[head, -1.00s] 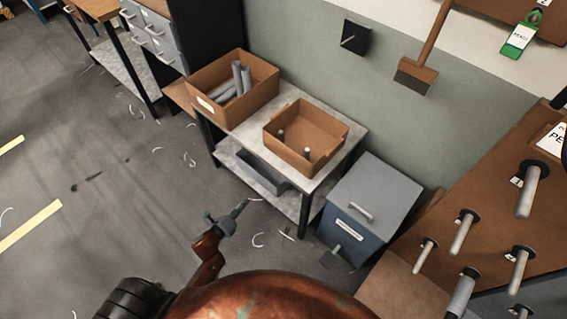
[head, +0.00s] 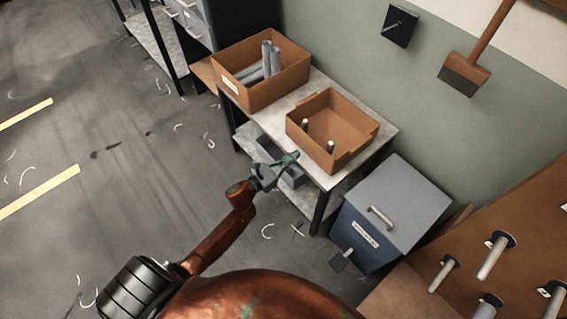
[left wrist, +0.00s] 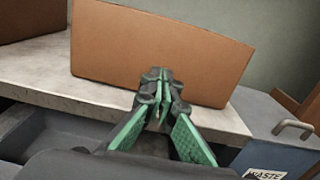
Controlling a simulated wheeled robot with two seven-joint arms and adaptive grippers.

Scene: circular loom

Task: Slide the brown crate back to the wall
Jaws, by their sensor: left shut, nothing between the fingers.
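A brown crate (head: 330,150) with a low side and a couple of small pegs inside stands on a grey-topped bench (head: 260,117). Bare bench top shows between it and the wall. Its flat front face fills the middle of the left wrist view (left wrist: 150,50). My left gripper (head: 292,158), with green finger pads, is shut and empty. Its tips (left wrist: 157,76) point at the crate's front face, close to it; I cannot tell if they touch. My right gripper is not in view.
Another brown crate (head: 290,88) holding grey tubes stands to the left on the same bench. A blue-grey waste bin (head: 392,212) stands to the right. A dustpan-like black holder (head: 401,26) and a broom (head: 464,73) hang on the wall.

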